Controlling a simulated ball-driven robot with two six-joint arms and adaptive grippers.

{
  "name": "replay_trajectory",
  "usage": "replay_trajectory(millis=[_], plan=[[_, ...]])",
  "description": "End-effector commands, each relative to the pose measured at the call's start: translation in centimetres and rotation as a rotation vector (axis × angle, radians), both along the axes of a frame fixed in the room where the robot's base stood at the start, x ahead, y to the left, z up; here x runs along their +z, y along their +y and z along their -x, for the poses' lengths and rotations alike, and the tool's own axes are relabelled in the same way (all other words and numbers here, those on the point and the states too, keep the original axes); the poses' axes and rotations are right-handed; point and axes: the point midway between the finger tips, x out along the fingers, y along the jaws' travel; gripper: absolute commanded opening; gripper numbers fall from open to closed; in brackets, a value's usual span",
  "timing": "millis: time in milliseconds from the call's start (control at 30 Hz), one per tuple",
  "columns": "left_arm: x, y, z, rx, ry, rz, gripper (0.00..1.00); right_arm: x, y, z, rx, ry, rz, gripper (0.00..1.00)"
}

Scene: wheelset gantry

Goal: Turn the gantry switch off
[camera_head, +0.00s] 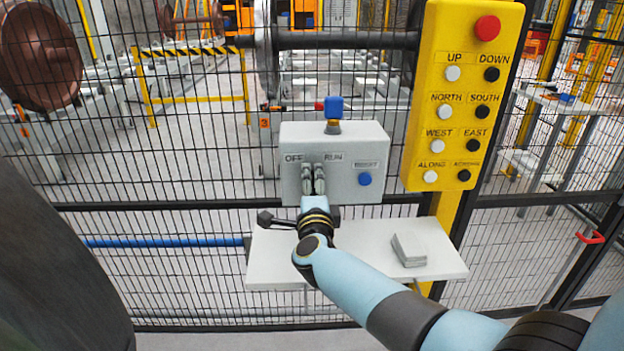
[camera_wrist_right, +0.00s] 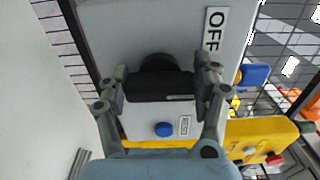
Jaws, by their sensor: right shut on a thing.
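The grey switch box (camera_head: 345,140) is mounted at the fence and carries the labels OFF and RUN, a blue button and a blue lamp on top. My right gripper (camera_head: 313,180) is at the box front, below these labels, and hides the switch in the head view. In the right wrist view, the black switch knob (camera_wrist_right: 160,87) sits between the fingers of the right gripper (camera_wrist_right: 163,78), which are shut on its two ends. The OFF label (camera_wrist_right: 214,30) shows above and right of the knob there. Which label the knob points to is unclear. My left gripper is out of view.
A yellow button panel (camera_head: 461,100) with a red stop button stands right of the box. A white shelf (camera_head: 355,262) below holds a small grey block (camera_head: 409,249). The black mesh fence (camera_head: 180,215) spans the view, with wheelsets and frames behind it.

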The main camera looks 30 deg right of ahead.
Motion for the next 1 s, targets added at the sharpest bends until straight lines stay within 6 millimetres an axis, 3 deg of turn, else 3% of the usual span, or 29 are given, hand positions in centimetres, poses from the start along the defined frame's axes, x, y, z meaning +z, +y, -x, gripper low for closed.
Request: replay_trajectory(millis=[600, 1000], plan=[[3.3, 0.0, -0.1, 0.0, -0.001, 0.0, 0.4, -0.3, 0.0, 0.1, 0.002, 0.298, 0.478, 0.33], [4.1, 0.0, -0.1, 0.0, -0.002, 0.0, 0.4, -0.6, -0.1, 0.2, 0.002, 0.408, 0.658, 0.33]])
